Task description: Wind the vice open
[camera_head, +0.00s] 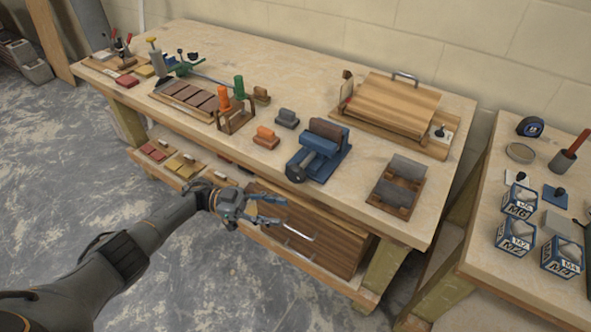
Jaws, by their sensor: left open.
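The blue vice (335,165) stands near the front edge of the workbench, right of the middle. A brown block (328,130) shows at its back, at or in the jaws; I cannot tell whether it is clamped. A dark round end (296,172) of the vice faces the front edge. My left gripper (279,210) is open, with nothing between its fingers. It hangs in front of the bench, below and left of the vice, and is apart from it. My right gripper is not in view.
An orange block (266,136) and a grey block (287,118) stand left of the vice. A rack of grey pieces (397,184) lies to its right, and a wooden board with a handle (403,103) behind. Drawers (325,240) sit under the bench.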

